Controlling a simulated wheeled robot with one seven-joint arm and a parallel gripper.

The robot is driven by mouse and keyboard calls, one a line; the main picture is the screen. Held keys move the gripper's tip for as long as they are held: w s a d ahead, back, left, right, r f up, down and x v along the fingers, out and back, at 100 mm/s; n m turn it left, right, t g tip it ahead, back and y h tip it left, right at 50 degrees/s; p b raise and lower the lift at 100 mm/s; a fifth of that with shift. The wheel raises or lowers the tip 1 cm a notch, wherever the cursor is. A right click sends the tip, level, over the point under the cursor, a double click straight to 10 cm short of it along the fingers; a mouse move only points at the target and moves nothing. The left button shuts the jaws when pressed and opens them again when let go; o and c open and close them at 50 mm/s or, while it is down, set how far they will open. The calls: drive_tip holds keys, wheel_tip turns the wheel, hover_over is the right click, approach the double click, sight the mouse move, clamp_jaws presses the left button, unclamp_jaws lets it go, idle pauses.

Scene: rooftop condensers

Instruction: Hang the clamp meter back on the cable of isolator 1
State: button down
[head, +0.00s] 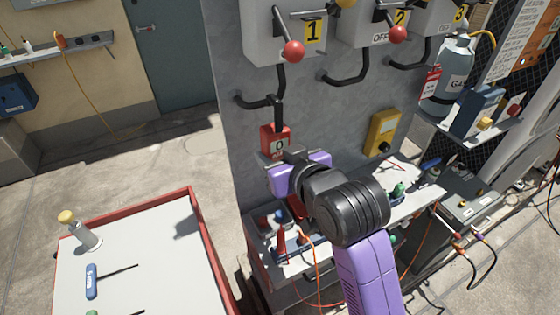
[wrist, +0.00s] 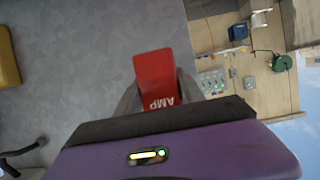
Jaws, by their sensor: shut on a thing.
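Isolator 1 (head: 262,40) is a grey box with a yellow 1 label and a red-knobbed lever. Its black cable (head: 258,101) drops from the box and bends left into the panel. The meter's dark top reaches up to this bend. I cannot tell whether its jaws are around the cable or only in front.
Isolators 2 (head: 372,25) and 3 (head: 435,18) hang to the right with similar cables. A yellow device (head: 383,133) is on the panel. A cluttered shelf (head: 262,262) stands below my gripper. A red-edged table (head: 140,262) with tools is at lower left.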

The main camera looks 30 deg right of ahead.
drive_tip(key=w+b, duration=0.1)
drive_tip(key=w, duration=0.4)
drive_tip(key=shift+w+f+b, duration=0.15)
drive_tip(key=shift+f+b, duration=0.05)
drive_tip(key=shift+b, duration=0.2)
drive_tip(key=shift+f, duration=0.6)
drive_tip(key=c, duration=0.6)
unclamp_jaws()
drive_tip(key=shift+c, duration=0.2)
